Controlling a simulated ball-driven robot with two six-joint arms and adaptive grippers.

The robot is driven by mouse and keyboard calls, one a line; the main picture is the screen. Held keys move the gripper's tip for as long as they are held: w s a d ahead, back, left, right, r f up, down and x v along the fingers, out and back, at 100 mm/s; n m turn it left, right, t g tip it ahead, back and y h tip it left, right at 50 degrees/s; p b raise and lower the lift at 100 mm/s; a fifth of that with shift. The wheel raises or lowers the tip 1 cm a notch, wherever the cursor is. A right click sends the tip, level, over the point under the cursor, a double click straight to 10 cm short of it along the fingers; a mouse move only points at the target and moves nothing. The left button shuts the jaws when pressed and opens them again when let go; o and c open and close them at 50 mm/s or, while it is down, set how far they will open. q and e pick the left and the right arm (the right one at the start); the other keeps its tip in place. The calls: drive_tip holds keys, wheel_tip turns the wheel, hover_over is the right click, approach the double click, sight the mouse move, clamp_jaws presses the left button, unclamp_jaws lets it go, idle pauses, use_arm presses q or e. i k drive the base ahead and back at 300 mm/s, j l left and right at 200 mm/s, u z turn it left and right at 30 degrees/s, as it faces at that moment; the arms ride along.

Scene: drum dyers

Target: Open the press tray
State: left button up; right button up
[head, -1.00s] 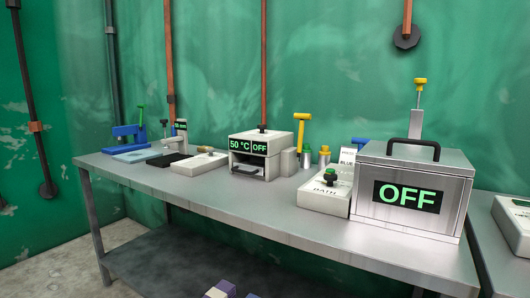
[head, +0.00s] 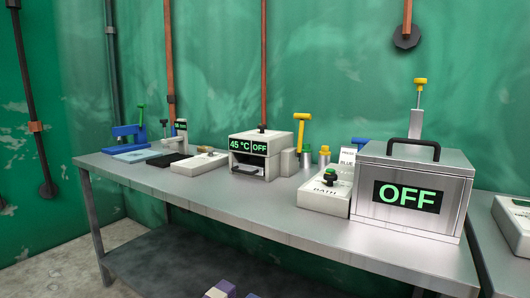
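A white boxy unit (head: 255,155) stands in the middle of the steel table. Its display reads 45 °C and OFF. A dark slot (head: 247,170) with a low ledge shows in its lower front; I take this for the press and its tray. The ledge appears close to the front face, and I cannot tell how far out it is. A black knob sits on top of the unit.
A large steel box (head: 410,190) reading OFF and a control box (head: 325,192) marked BATH stand at the right. Yellow-topped and green-topped items stand behind. A blue device (head: 129,137) and a black mat (head: 169,160) are at the left. The table's front strip is clear.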

sight(246, 167)
drive_tip(key=i+j+u, duration=0.45)
drive_tip(key=i+j, duration=0.2)
drive_tip(key=i, duration=0.15)
